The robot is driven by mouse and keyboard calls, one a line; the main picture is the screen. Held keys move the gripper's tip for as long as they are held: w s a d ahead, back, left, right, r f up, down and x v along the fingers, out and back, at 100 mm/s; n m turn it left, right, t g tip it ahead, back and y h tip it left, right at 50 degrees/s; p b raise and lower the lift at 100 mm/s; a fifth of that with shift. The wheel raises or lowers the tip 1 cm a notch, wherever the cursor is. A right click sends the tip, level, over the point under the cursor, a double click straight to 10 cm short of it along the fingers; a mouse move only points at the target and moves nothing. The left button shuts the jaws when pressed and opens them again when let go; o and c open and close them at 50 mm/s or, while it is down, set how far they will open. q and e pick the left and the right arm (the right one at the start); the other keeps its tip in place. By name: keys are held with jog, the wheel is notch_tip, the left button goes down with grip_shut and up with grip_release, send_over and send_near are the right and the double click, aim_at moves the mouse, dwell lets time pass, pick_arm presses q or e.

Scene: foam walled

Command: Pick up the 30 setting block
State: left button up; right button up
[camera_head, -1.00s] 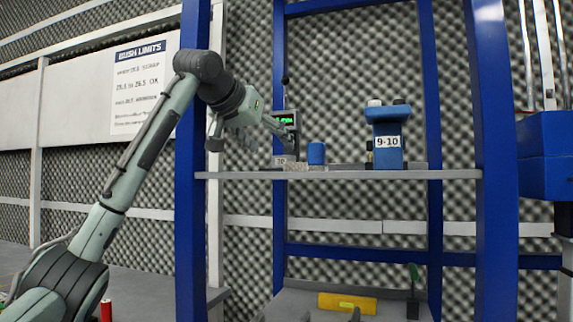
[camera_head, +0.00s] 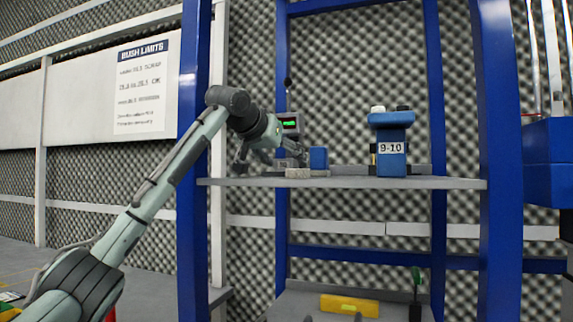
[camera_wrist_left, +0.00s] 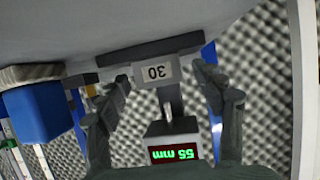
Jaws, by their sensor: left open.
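The 30 setting block is a grey block with a white label reading 30, upside down in the left wrist view (camera_wrist_left: 155,72). In the head view it sits at the left of the raised shelf, partly hidden by my gripper. My left gripper (camera_wrist_left: 164,90) is open, with one finger on each side of the labelled block in the wrist view. I cannot tell whether the fingers touch it. In the head view my left gripper (camera_head: 270,160) is at the shelf's left end. My right gripper is not clearly in view.
A gauge with a green display (camera_wrist_left: 173,153) reads 55 mm, close to the block. A blue block (camera_head: 318,158) and a pale rough slab (camera_head: 299,173) are close by on the shelf (camera_head: 400,183). Blue posts (camera_head: 195,100) frame the shelf.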

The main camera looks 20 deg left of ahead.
pick_arm(q)
grip_shut()
dwell(0.4)
jog(key=shift+r, duration=0.2)
